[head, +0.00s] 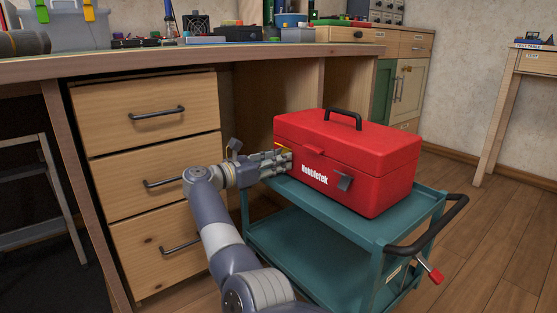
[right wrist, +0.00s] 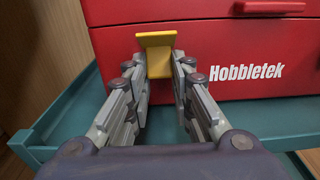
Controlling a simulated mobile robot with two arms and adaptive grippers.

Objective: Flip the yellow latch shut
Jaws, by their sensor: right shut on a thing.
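A red toolbox (head: 340,150) with a black handle and "Hobbletek" lettering stands with its lid down on a teal cart. The yellow latch (right wrist: 157,55) is on the left part of its front; in the head view only a bit of it (head: 283,149) shows above my fingers. My right gripper (head: 284,161) is at the toolbox front. In the right wrist view its two fingers (right wrist: 159,82) close on the latch from both sides, with the latch's wider top edge above them. My left gripper is in neither view.
Wooden drawers (head: 150,115) with bar handles stand close at the left, under a cluttered workbench (head: 200,55).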

